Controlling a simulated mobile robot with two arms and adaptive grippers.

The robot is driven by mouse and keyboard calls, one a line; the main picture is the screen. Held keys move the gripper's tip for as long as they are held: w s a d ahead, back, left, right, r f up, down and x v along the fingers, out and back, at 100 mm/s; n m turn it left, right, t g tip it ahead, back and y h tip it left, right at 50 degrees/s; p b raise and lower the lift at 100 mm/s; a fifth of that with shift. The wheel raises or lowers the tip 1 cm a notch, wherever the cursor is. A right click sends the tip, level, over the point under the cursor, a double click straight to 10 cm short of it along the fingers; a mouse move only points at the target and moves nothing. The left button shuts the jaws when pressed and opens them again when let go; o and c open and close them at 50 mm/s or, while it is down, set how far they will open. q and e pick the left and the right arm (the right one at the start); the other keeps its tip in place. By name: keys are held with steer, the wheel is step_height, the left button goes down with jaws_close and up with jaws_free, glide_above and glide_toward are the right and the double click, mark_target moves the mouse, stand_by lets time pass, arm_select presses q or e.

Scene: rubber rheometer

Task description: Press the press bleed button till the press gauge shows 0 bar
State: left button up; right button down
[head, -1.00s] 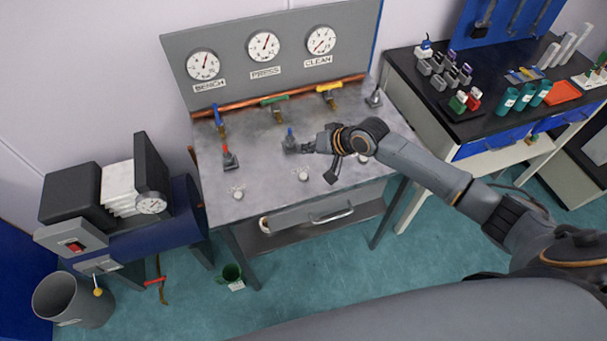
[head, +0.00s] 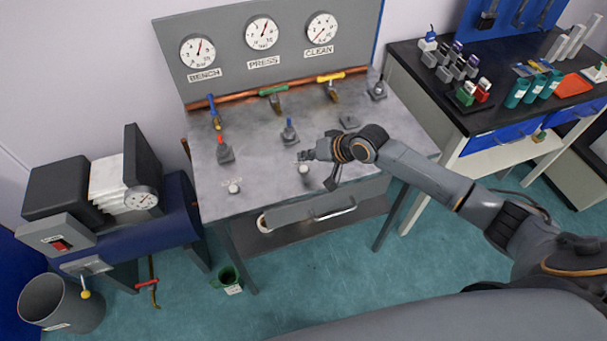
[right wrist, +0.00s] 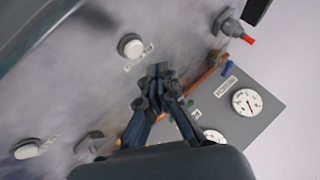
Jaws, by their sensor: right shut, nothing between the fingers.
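The press gauge (head: 263,32), labelled PRESS, is the middle dial on the grey panel. Its needle points up and slightly right, off the lower-left part of the scale; the figures are too small to read. The press bleed button (head: 303,169) is a round white knob near the bench's front edge, and a white knob at lower left in the right wrist view (right wrist: 28,149) appears to be it. My right gripper (head: 303,156) is shut and empty, just behind the button in the head view, apparently above the bench and not on the button. My left gripper is out of view.
The bench bleed button (head: 234,187) is to the left. A blue-topped regulator (head: 289,131) and a red-topped one (head: 224,152) stand behind the buttons. Coloured valve handles line the copper pipe (head: 240,97). A black-topped table (head: 425,95) stands on the right.

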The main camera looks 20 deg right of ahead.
mark_target(306, 170)
steer(key=shift+f, duration=0.8)
steer(key=shift+f, duration=0.15)
stand_by(0.7)
steer(key=shift+f+b, duration=0.25)
steer(key=shift+b, duration=0.05)
steer(key=shift+f, duration=0.5)
stand_by(0.8)
steer(key=shift+r+p, duration=0.8)
steer(key=shift+r, duration=0.1)
step_height(306, 170, up, 5)
steer(key=p, duration=0.5)
